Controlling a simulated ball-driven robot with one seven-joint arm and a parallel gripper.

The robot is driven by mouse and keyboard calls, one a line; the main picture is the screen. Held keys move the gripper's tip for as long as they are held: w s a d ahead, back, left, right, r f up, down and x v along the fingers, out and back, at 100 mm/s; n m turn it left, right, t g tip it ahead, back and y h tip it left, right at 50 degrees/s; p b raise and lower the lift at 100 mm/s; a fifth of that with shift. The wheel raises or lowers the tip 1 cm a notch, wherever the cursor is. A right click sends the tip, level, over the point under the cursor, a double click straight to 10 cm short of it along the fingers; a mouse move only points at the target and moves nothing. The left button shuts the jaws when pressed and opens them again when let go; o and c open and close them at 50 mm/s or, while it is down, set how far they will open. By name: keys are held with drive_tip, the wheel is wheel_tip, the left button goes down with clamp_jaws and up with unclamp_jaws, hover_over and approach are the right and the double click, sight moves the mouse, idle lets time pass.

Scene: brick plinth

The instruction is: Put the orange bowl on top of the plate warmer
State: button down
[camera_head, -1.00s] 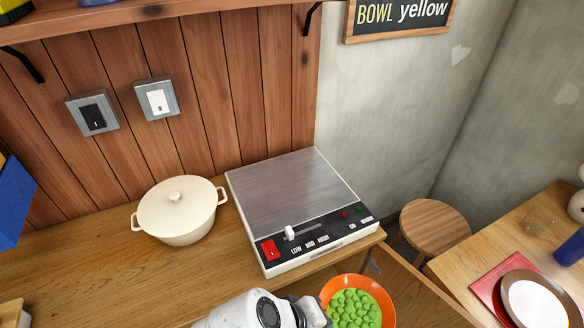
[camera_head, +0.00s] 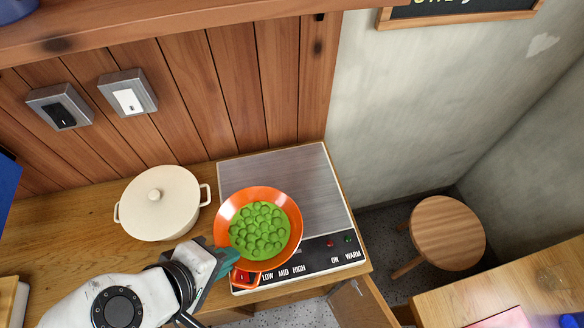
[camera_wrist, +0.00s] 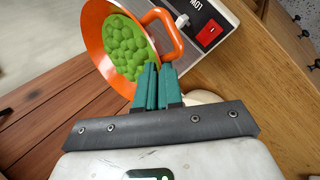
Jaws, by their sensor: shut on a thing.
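The orange bowl (camera_head: 226,218) holds green round pieces and appears over the front left part of the plate warmer (camera_head: 318,183) in the head view. My gripper (camera_head: 224,262) is shut on the bowl at its near side, by the orange handle. In the wrist view the teal fingertips (camera_wrist: 155,85) meet the orange bowl (camera_wrist: 92,30) beside its handle. The plate warmer (camera_wrist: 236,14) shows there behind the handle, with its red switch. The warmer has a flat metal top and a black front panel. The bowl hides part of both. I cannot tell whether the bowl touches the top.
A cream lidded pot (camera_head: 160,205) stands on the wooden counter just left of the warmer. Wall switches (camera_head: 128,97) are on the wood panelling behind. A round stool (camera_head: 447,233) stands right of the counter. The back right of the warmer's top is bare.

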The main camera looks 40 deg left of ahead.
sight(235, 217)
drive_tip(key=shift+w+r, duration=0.1)
drive_tip(key=shift+w, duration=0.15)
drive_tip(key=shift+w+a+f+b, duration=0.25)
drive_tip(key=shift+w+a+b, duration=0.05)
drive_tip(key=shift+w+b, duration=0.15)
drive_tip(key=w+a+f+b, duration=0.1)
drive_tip(key=w+b, duration=0.1)
drive_tip(key=w+a+f+b, duration=0.1)
drive_tip(key=w+a+b, duration=0.1)
drive_tip(key=w+a+f+b, duration=0.1)
drive_tip(key=w+f+b, duration=0.1)
drive_tip(key=b, duration=0.1)
drive_tip(key=shift+w+a, duration=0.15)
drive_tip(key=shift+a, duration=0.15)
drive_tip(key=w+f, duration=0.1)
drive_tip(key=w+a+f, duration=0.2)
drive_tip(key=shift+a+f+p, duration=0.25)
drive_tip(key=shift+f+p, duration=0.15)
drive_tip(key=shift+w+a+f, duration=0.4)
drive_tip(key=shift+w+f, duration=0.15)
drive_tip(key=shift+f, duration=0.2)
drive_tip(key=shift+f+p, duration=0.4)
drive_tip(key=shift+f, duration=1.15)
drive_tip(key=c, duration=1.7)
unclamp_jaws()
drive_tip(key=shift+c, duration=0.2)
drive_tip(key=o, duration=0.5)
drive_tip(key=shift+c, duration=0.2)
